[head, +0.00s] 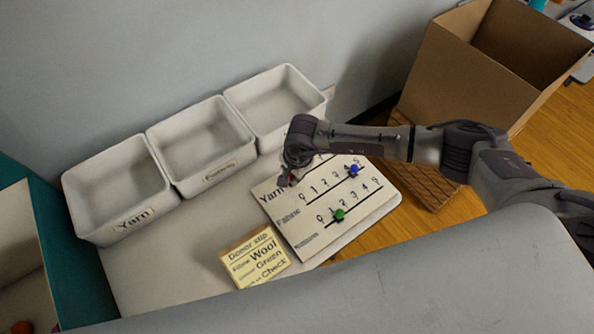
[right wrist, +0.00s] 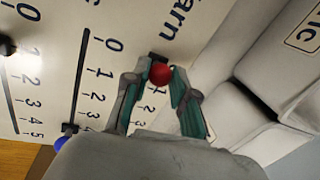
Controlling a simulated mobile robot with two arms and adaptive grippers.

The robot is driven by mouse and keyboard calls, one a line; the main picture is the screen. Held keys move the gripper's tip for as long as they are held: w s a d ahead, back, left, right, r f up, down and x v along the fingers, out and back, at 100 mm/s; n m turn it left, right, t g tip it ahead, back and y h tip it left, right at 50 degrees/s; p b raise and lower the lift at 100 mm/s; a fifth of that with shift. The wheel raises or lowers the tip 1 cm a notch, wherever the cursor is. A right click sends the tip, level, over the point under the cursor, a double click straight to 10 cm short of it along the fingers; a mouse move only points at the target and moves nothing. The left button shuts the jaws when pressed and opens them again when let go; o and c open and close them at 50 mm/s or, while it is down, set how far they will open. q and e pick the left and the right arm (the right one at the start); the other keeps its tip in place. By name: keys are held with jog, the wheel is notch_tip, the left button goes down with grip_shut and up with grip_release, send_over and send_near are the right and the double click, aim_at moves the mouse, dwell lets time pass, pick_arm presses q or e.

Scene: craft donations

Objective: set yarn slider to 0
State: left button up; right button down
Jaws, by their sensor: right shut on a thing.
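The white slider board (head: 298,243) lies on the table with rows labelled Yarn, Fabric and a third, blurred label. My right gripper (head: 290,181) is over the Yarn row, near its label end. In the right wrist view, my right gripper (right wrist: 161,80) is shut on the red yarn knob (right wrist: 160,74), fingers on either side. A short dark piece of slot shows on the label side of the knob. The fingers hide part of the yarn scale, so its exact number is hard to read. My left gripper is not in view.
The blue knob (head: 353,171) sits near the high end of the Fabric row. The green knob (head: 339,214) is low on the third row. A donor slip (head: 254,256) lies beside the board. Labelled white bins (head: 118,188) stand behind; a cardboard box (head: 465,75) is at the right.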

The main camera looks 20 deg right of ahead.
jog(key=shift+s+a, duration=0.1)
jog(key=shift+a, duration=0.1)
jog(key=c, duration=1)
grip_release()
jog(key=shift+c, duration=0.2)
jog(key=shift+o, duration=0.4)
jog(key=shift+a, duration=0.1)
notch_tip(320, 180, up, 12)
jog(key=s+d, duration=0.1)
jog(key=s, duration=0.1)
jog(key=shift+d, duration=0.15)
jog(key=shift+f, duration=0.15)
